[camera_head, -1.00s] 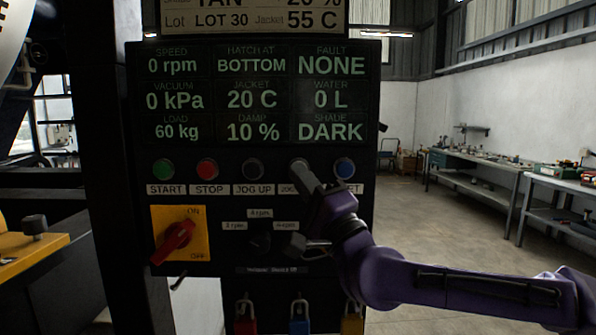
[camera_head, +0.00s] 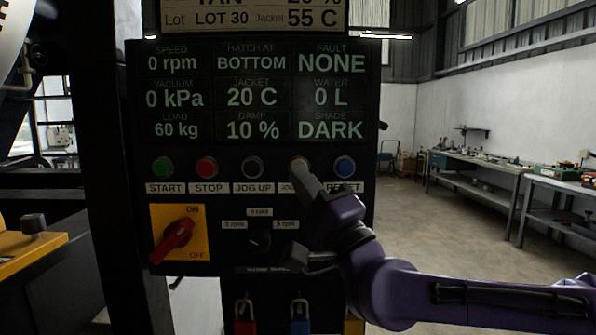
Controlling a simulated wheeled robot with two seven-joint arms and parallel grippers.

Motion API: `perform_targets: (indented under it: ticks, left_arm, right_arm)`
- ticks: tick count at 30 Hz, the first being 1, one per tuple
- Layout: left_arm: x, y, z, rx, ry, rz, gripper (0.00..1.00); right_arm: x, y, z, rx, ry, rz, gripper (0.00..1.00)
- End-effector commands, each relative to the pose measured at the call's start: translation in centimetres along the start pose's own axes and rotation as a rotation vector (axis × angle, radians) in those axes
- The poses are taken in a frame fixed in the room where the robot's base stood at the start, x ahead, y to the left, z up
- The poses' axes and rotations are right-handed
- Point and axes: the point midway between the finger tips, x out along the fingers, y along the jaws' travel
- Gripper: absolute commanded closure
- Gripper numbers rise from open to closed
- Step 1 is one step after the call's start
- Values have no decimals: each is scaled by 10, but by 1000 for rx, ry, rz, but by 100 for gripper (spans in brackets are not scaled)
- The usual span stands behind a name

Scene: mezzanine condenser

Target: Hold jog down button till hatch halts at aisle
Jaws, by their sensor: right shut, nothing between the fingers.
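The control panel (camera_head: 225,250) faces me, with a row of round buttons under its display. The jog down button (camera_head: 299,160) is mostly hidden behind my right gripper; its label is partly covered. My right gripper (camera_head: 305,174) is shut and empty, its tip over that button. I cannot tell whether it touches or presses the button. The dark jog up button (camera_head: 252,167) is just left of it. The display's hatch field (camera_head: 251,64) reads BOTTOM. The hatch itself cannot be made out. My left gripper is out of view.
Green start (camera_head: 163,167) and red stop (camera_head: 207,167) buttons are left. A red switch (camera_head: 178,235), a small selector (camera_head: 259,240) and padlocks (camera_head: 299,318) lie below. Workbenches (camera_head: 475,165) stand at the right.

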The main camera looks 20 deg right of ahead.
Motion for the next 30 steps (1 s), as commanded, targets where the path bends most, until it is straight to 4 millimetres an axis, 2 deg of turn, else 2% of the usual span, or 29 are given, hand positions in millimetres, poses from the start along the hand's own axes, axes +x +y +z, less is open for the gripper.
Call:
perform_targets:
  ticks: [9,23,26,29,30]
  left_arm:
    - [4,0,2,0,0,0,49]
    - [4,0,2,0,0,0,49]
    - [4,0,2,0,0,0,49]
    - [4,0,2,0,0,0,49]
    - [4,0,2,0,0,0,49]
  right_arm:
    - [-20,-14,14,0,-1,0,100]
    - [-21,-12,16,-1,-2,8,100]
    - [-24,20,26,-7,-19,75,100]
    - [-38,88,46,-20,-56,230,100]
    - [-49,121,56,-28,-74,306,100]
